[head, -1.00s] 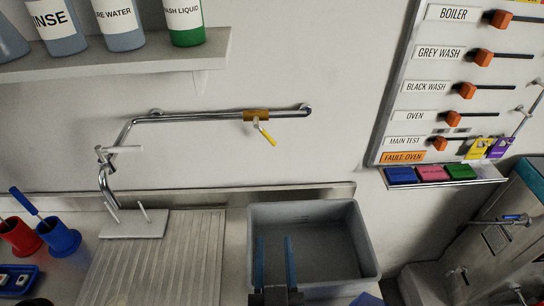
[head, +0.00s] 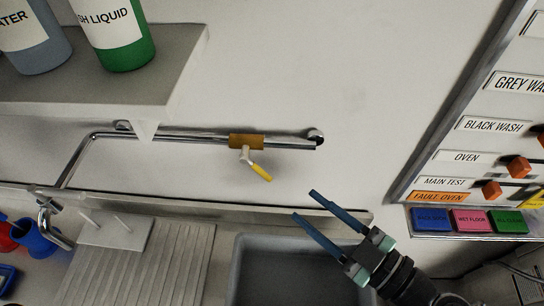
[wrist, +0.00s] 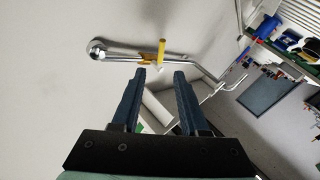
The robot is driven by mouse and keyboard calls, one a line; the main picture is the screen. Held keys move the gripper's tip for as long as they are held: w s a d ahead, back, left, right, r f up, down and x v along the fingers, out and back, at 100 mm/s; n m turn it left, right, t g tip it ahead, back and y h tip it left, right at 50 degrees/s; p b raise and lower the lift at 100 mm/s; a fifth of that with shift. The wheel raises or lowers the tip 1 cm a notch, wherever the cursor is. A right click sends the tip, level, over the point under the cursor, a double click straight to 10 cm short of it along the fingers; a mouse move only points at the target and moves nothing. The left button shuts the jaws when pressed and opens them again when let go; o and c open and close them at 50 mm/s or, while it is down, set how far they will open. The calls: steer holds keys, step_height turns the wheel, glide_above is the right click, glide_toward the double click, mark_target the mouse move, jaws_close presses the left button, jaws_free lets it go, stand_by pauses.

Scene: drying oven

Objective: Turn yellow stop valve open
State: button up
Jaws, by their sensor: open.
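The yellow stop valve (head: 246,141) sits on a chrome pipe along the wall. Its white stem and yellow-tipped handle (head: 260,172) slant down to the right. My gripper (head: 304,206) is open and empty, with two long blue fingers pointing up and left toward the valve. It is below and right of the handle and apart from it in the head view. In the wrist view the yellow handle (wrist: 161,47) shows beyond the fingertips (wrist: 160,72), between them and not touching.
A grey sink basin (head: 238,270) lies under my gripper. A shelf (head: 180,70) with bottles hangs above left of the pipe. A draining board (head: 185,250) and cups are at lower left. A panel of orange switches (head: 518,167) is at right. The wall around the valve is clear.

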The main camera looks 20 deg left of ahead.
mark_target(263, 174)
steer(key=p+x, duration=0.4)
steer(key=x, duration=0.7)
steer(key=shift+s+r+p, duration=0.1)
steer(key=shift+s+p, duration=0.05)
steer(key=shift+p, duration=0.15)
steer(key=shift+w+a, duration=0.3)
steer(key=shift+a, duration=0.3)
jaws_close()
